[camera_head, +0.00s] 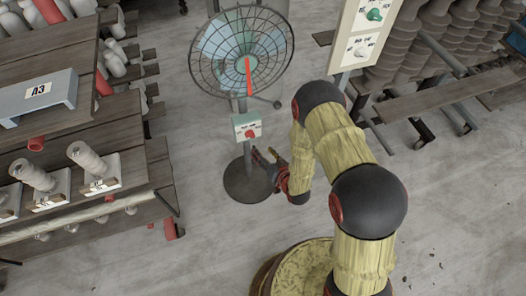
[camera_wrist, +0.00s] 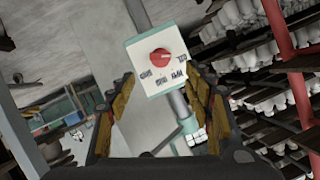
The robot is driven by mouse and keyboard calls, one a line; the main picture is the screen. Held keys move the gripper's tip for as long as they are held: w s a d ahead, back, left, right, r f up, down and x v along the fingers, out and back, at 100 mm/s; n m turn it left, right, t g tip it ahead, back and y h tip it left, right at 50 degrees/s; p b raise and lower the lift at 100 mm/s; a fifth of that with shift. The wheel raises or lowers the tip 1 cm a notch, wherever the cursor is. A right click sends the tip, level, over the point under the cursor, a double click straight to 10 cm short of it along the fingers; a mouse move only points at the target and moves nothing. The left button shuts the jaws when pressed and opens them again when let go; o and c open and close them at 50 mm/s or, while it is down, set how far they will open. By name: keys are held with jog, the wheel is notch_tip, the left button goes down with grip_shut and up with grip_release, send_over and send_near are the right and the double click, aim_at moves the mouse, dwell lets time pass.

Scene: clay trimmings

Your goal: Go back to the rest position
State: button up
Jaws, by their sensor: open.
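My gripper (camera_head: 266,160) is at the end of my arm, beside the pole of a standing fan (camera_head: 240,52) in the head view. Its fingers are open and spread in the wrist view (camera_wrist: 160,108), with nothing held between them. The fan's control box (camera_head: 246,125) has a red knob and sits on the pole above the round dark base (camera_head: 250,180). The box also shows in the wrist view (camera_wrist: 150,82), ahead of the fingers, its red knob facing me. Whether a finger touches the box or pole cannot be told.
Dark wooden shelving (camera_head: 110,130) with pale clay pieces and a grey stand marked A3 (camera_head: 38,95) fills the left. A cream panel with green and white knobs (camera_head: 362,40) stands at the top. Racks of grey pieces (camera_head: 420,45) are at upper right. Floor at right is largely clear.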

dwell(0.3)
jog(key=s+d+f+n+g+h, duration=0.1)
jog(key=s+d+f+g+h, duration=0.15)
jog(key=s+f+g, duration=0.45)
jog(key=s+d+f+g+h, duration=0.1)
jog(key=s+d+g+h, duration=0.1)
jog(key=s+d, duration=0.3)
jog(key=s+d+r, duration=0.2)
jog(key=s+r, duration=0.3)
jog(key=r, duration=1.2)
jog(key=s+d+r+t+h, duration=0.1)
jog(key=s+d+r, duration=0.2)
jog(key=r, duration=1.5)
jog(key=s+d+r+m+t, duration=0.1)
jog(key=s+r, duration=0.7)
jog(key=r, duration=0.9)
jog(key=shift+d+r, duration=0.35)
jog(key=shift+d, duration=0.3)
